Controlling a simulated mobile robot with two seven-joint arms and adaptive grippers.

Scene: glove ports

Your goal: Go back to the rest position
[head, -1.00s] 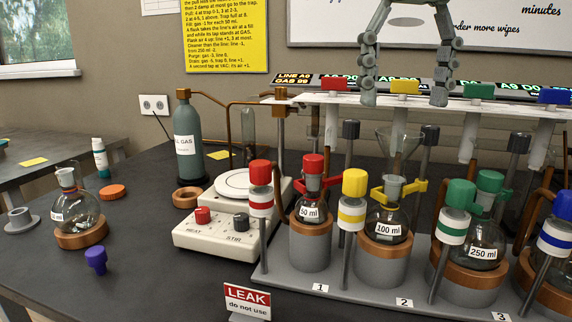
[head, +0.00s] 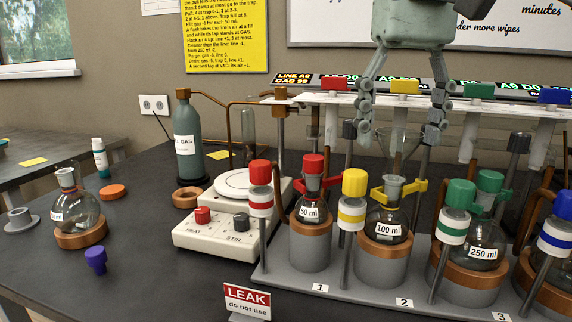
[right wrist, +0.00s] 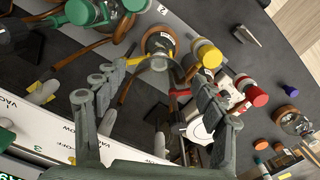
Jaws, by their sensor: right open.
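My right gripper (head: 398,138) comes in from the top of the head view with its two fingers spread apart and nothing between them. In the picture its fingers reach down past the white shelf edge to the level of the clear funnel above the 100 ml flask (head: 384,224). I cannot tell whether they touch anything. My left gripper is not in view.
A rack (head: 330,284) holds flasks with red, yellow, green and blue caps. The dark bench at front left is mostly clear.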

